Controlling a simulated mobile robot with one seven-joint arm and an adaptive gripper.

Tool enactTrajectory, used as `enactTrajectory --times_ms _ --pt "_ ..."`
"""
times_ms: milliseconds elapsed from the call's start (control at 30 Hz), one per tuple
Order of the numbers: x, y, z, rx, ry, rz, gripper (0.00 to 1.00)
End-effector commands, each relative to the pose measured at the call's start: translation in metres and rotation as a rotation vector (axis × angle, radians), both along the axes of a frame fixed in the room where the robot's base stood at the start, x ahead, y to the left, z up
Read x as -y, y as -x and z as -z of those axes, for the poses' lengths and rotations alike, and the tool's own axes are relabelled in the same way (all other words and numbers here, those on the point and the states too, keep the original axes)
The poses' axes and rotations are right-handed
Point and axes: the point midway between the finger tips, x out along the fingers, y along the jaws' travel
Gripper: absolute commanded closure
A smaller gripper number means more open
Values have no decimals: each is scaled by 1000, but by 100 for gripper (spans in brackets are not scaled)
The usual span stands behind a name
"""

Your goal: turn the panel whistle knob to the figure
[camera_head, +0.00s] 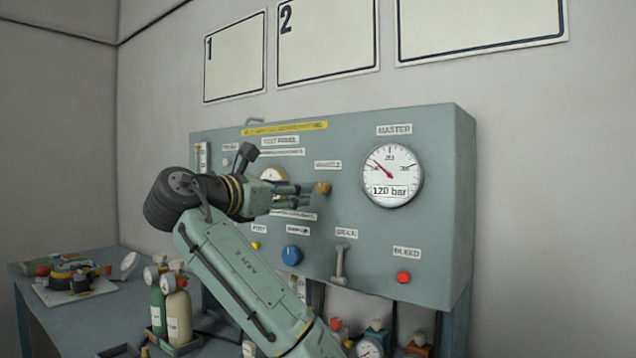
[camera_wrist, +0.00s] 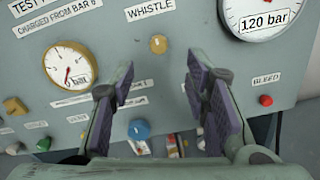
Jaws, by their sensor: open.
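The whistle knob (camera_head: 322,187) is a small brass-yellow knob on the grey-green test panel (camera_head: 440,250), below the WHISTLE label. In the wrist view the knob (camera_wrist: 158,43) shows unobstructed, ahead of and between the spread fingers. My gripper (camera_head: 307,197) is open, with its tips just left of the knob in the head view. In the wrist view my gripper (camera_wrist: 158,82) has nothing between its purple-grey pads, and I see no contact with the knob. The small bar gauge (camera_wrist: 72,67) is left of the knob. The master gauge (camera_head: 392,174) carries a 120 bar plate.
A blue knob (camera_head: 292,255), a lever (camera_head: 340,265) and a red bleed button (camera_head: 403,277) sit lower on the panel. Bottles (camera_head: 178,310) stand on the bench (camera_head: 50,320) at left. Framed boards (camera_head: 328,40) hang above. The panel face around the knob is clear.

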Motion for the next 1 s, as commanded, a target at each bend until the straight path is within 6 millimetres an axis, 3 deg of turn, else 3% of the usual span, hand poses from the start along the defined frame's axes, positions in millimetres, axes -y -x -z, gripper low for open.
enactTrajectory --times_ms 433,867,1000 --pt "46 -64 -2 -1 -3 -3 57" --pt "53 -75 1 3 -3 -5 57" --pt "53 -75 1 3 -3 -5 65"
